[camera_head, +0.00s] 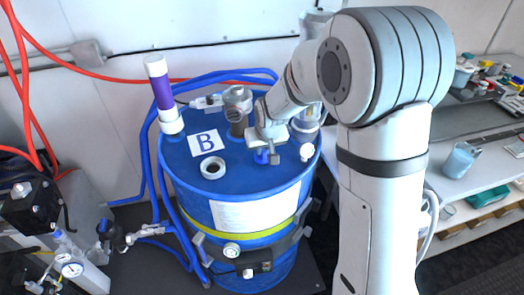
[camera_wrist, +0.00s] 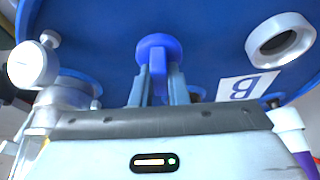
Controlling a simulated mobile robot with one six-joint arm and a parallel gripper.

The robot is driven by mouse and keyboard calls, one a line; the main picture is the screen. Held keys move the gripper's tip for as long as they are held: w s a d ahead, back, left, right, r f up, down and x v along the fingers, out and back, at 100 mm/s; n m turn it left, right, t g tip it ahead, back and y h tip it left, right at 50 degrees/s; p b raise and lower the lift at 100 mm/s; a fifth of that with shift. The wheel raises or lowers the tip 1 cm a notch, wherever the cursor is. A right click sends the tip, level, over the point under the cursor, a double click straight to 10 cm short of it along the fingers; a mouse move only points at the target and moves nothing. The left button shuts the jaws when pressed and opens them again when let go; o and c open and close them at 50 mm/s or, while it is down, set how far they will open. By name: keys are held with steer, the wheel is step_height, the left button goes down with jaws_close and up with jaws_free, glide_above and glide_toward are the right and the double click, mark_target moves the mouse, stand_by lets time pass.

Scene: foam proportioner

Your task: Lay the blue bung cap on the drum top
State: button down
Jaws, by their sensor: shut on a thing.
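The blue bung cap (camera_wrist: 157,45) shows a round head and a narrow stem in the wrist view. My gripper (camera_wrist: 160,75) is shut on the stem, with a finger on each side. In the head view the cap (camera_head: 261,157) is a small blue patch under my gripper (camera_head: 268,150), partly hidden by it. Both are over the right middle of the blue drum top (camera_head: 240,178). I cannot tell whether the cap touches the drum top. A white-ringed open port (camera_head: 212,168) lies left of the cap; it also shows in the wrist view (camera_wrist: 281,40).
A purple-and-white tube (camera_head: 160,92) stands at the drum's back left. A grey metal fitting (camera_head: 237,105) stands behind my gripper. A label marked B (camera_head: 207,143) lies on the top. The front of the top is bare.

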steer(key=shift+f, duration=0.8)
steer(key=shift+f, duration=0.25)
steer(key=c, duration=1.4)
jaws_free()
steer(key=shift+r, duration=0.1)
steer(key=shift+r, duration=0.45)
steer(key=b+v, duration=0.1)
steer(key=v, duration=1)
steer(key=s+d+r+m, duration=0.1)
steer(key=s+d, duration=0.6)
steer(key=s, duration=0.4)
steer(key=s+d+r+m+g+h, duration=0.1)
steer(key=s+d+m, duration=0.1)
steer(key=s+d, duration=0.6)
steer(key=s, duration=0.3)
steer(key=shift+s+r, duration=0.2)
